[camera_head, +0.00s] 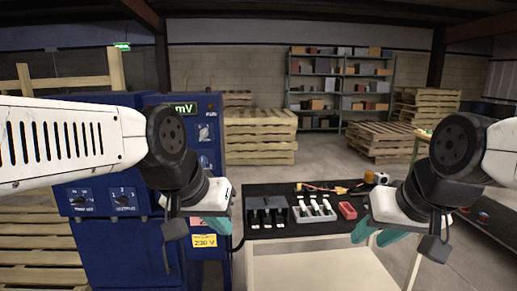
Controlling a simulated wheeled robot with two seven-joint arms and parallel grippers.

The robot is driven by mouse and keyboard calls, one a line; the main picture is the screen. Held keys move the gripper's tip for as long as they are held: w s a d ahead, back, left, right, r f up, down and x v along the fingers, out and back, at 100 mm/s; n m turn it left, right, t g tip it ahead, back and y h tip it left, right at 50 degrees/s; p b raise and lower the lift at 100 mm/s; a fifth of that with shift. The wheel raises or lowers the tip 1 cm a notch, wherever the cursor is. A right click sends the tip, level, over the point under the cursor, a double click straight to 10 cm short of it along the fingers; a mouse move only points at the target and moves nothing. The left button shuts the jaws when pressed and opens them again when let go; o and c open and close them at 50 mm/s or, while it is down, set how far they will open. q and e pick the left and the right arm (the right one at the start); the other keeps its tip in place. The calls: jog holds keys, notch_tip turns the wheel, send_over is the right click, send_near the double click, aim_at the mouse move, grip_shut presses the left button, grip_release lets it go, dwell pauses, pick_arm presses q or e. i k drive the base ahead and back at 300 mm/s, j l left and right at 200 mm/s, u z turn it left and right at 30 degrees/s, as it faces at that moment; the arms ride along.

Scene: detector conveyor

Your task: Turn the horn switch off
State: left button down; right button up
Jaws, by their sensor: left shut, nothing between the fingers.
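A blue cabinet (110,245) stands at the left, with a green "mV" display (184,109) at its top. Dark rotary knobs, a left one (81,199) and a right one (124,197), sit low on its left face. Another control (204,136) and one below it (205,160) are on the narrower right part. The labels are too small to read, so I cannot tell which is the horn switch. My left gripper (212,226) is shut and empty in front of the cabinet's lower right. My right gripper (379,236) hangs over the table's right side; its finger gap is unclear.
A black-topped table (300,190) holds a dark slotted tray (266,211), a grey slotted tray (313,208), a red box (347,210) and cables. A yellow "230 V" label (204,241) is low on the cabinet. Pallets (260,136) and shelves (340,86) stand behind.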

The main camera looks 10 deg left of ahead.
aim_at(205, 132)
jog(key=u, duration=0.4)
jog(key=l+u, duration=0.15)
jog(key=u, duration=0.3)
jog(key=k+l+u, duration=0.15)
jog(key=u, duration=0.25)
jog(key=l+u, duration=0.1)
jog(key=u, duration=0.35)
jog(key=k+u, duration=0.2)
jog(key=u, duration=0.2)
jog(key=l, duration=0.1)
